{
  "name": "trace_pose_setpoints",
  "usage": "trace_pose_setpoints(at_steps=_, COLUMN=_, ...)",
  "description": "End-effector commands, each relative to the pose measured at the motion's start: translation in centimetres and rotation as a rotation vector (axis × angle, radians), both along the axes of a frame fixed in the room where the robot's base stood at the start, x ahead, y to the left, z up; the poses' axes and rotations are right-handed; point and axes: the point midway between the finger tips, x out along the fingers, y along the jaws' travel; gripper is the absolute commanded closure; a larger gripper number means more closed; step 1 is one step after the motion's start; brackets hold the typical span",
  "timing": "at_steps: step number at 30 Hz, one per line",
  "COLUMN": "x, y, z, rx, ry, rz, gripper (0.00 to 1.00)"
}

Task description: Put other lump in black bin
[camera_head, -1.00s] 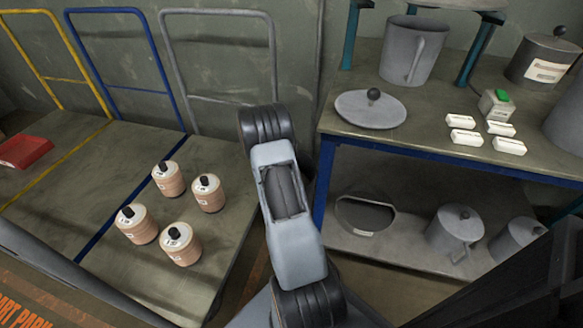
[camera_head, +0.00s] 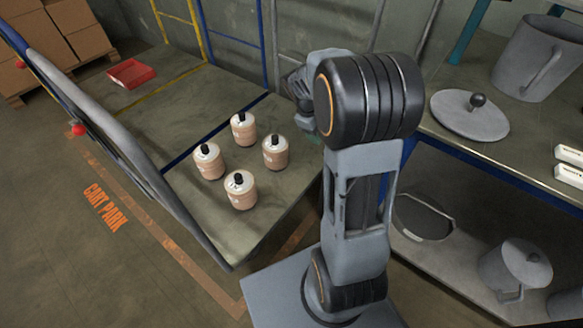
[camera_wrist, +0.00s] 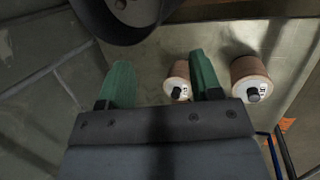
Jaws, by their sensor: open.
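I see no lump in either view. A low open container (camera_head: 425,216) with a dark inside stands on the lower shelf in the head view, partly hidden by my arm; I cannot tell if it is the black bin. My gripper shows in the wrist view (camera_wrist: 162,80) with its two green fingers apart and nothing between them. In the head view it is mostly hidden behind my arm, left of the wrist and above the cart deck's far right side.
Several tan canisters (camera_head: 240,190) with black knobs stand on the cart deck (camera_head: 180,115). A lid (camera_head: 468,118) and a grey jug (camera_head: 537,58) are on the bench at right. A grey lidded pot (camera_head: 512,266) stands on the lower shelf.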

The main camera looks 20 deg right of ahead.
Motion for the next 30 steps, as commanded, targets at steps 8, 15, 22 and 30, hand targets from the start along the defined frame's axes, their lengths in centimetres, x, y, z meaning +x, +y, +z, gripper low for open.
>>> trace_pose_setpoints(at_steps=8, x=-7.4, y=10.7, z=4.6, rx=0.203, ry=-0.281, rz=-0.235, gripper=0.41)
trace_pose_setpoints(at_steps=15, x=-11.8, y=15.0, z=5.0, rx=0.339, ry=-0.383, rz=-0.368, gripper=0.41)
trace_pose_setpoints(at_steps=22, x=-13.2, y=16.1, z=4.9, rx=0.384, ry=-0.407, rz=-0.412, gripper=0.41)
trace_pose_setpoints(at_steps=30, x=-13.2, y=16.1, z=4.9, rx=0.386, ry=-0.408, rz=-0.413, gripper=0.41)
